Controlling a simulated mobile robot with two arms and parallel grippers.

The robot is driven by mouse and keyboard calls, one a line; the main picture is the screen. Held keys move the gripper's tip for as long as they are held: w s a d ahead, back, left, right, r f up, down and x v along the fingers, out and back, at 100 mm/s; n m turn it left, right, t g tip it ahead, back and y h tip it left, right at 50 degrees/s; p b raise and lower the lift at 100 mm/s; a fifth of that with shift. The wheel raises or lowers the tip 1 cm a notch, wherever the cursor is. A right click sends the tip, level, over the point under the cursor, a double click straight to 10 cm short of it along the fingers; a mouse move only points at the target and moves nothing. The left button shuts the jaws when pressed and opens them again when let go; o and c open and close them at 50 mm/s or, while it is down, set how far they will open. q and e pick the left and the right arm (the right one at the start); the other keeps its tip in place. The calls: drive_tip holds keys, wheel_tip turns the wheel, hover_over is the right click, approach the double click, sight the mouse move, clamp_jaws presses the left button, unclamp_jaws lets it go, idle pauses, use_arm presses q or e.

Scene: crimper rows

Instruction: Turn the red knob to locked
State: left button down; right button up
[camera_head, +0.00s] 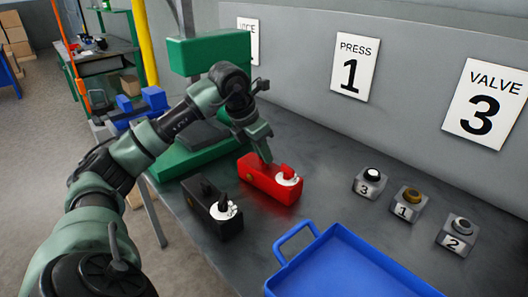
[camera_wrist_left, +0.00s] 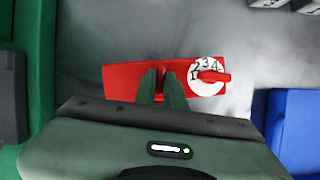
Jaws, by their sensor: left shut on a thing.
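A red box (camera_head: 258,183) stands on the grey bench; it also shows in the left wrist view (camera_wrist_left: 118,80). My left gripper (camera_head: 264,158) reaches down onto its top from the left. In the left wrist view its two fingers (camera_wrist_left: 161,88) are shut on a red knob (camera_wrist_left: 162,72) in the middle of the box, mostly hidden between them. To the right on the box is a white dial (camera_wrist_left: 205,66), with numbers around a red pointer (camera_wrist_left: 214,77). No locked mark can be read. My right gripper is not in view.
A black box (camera_head: 214,222) with a similar dial stands close beside the red one. A blue tray (camera_head: 292,232) lies in front. Several grey button blocks (camera_head: 368,186) stand at the right. A green press (camera_head: 210,52) rises behind. Bare bench lies between the red box and the blocks.

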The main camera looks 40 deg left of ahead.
use_arm(q)
drive_tip(key=m, duration=0.1)
drive_tip(key=m+h+p, duration=0.1)
drive_tip(key=m, duration=0.1)
drive_tip(key=m+p, duration=0.1)
drive_tip(key=shift+w+a+r+g+h, duration=0.1)
drive_tip(key=shift+a+r+g+h, duration=0.1)
drive_tip(key=shift+r+g+h, duration=0.1)
drive_tip(key=m+g+h+p, duration=0.1)
drive_tip(key=m+p, duration=0.2)
drive_tip(key=m, duration=0.2)
drive_tip(key=shift+w, duration=0.1)
drive_tip(key=m+g+p, duration=0.1)
drive_tip(key=m, duration=0.1)
drive_tip(key=shift+f+m+h+p, duration=0.1)
drive_tip(key=shift+m+h+p, duration=0.2)
drive_tip(key=shift+h, duration=0.1)
drive_tip(key=shift+w+a+f+m+g+p, duration=0.15)
drive_tip(key=shift+m+g, duration=0.25)
drive_tip(key=shift+m, duration=0.5)
drive_tip(key=shift+d+m+g+p, duration=0.1)
drive_tip(key=shift+m+g+p, duration=0.25)
drive_tip(key=shift+m, duration=0.55)
drive_tip(key=c, duration=1.5)
unclamp_jaws()
